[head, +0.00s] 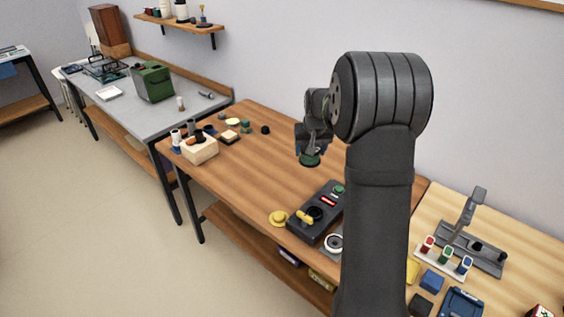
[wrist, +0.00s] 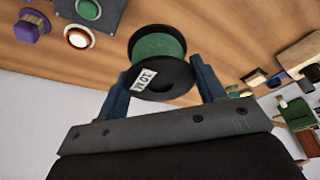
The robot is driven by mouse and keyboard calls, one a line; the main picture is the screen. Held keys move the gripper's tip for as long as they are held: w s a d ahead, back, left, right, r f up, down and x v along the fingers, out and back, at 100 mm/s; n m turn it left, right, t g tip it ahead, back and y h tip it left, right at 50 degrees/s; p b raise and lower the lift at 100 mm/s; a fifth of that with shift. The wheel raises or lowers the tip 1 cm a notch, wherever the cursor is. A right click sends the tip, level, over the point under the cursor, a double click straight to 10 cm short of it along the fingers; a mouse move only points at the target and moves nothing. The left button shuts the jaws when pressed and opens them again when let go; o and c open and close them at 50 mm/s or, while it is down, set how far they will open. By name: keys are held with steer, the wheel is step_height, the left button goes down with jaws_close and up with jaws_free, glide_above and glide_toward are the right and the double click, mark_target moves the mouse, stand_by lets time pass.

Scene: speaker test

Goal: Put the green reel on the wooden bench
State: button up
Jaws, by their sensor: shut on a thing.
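The green reel (wrist: 157,47) has black end flanges and a white label. My gripper (wrist: 162,76) is shut on it, one blue finger on each side of the near flange. In the head view the reel (head: 310,159) hangs below my gripper (head: 311,147). They appear to be above the brown wooden bench (head: 250,165), with the gap hard to judge. The bench top also shows behind the reel in the wrist view (wrist: 195,22).
A black control box (head: 316,213) and a yellow knob (head: 279,218) sit toward the bench's right front. A wooden block (head: 199,149) and small parts crowd its left end. A grey-topped bench (head: 125,112) adjoins at left, a paler one (head: 505,237) at right. The bench's middle is clear.

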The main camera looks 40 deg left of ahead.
mark_target(307, 159)
steer(key=f, duration=0.4)
steer(key=shift+s+a+f, duration=0.15)
steer(key=shift+a+f, duration=0.05)
steer(key=shift+a, duration=0.2)
steer(key=s+a+f, duration=0.1)
steer(key=a+f, duration=0.1)
steer(key=a, duration=0.1)
steer(key=s+a+f, duration=0.1)
steer(key=a+f, duration=0.1)
steer(key=a, duration=0.1)
steer(key=s+a+f, duration=0.1)
steer(key=a+f, duration=0.1)
steer(key=a, duration=0.2)
steer(key=shift+s+a+f, duration=0.1)
steer(key=shift+s+f, duration=0.2)
steer(key=shift+f, duration=1.95)
steer(key=shift+f, duration=0.15)
steer(key=o, duration=1.1)
steer(key=shift+c, duration=0.2)
steer(key=v, duration=1.2)
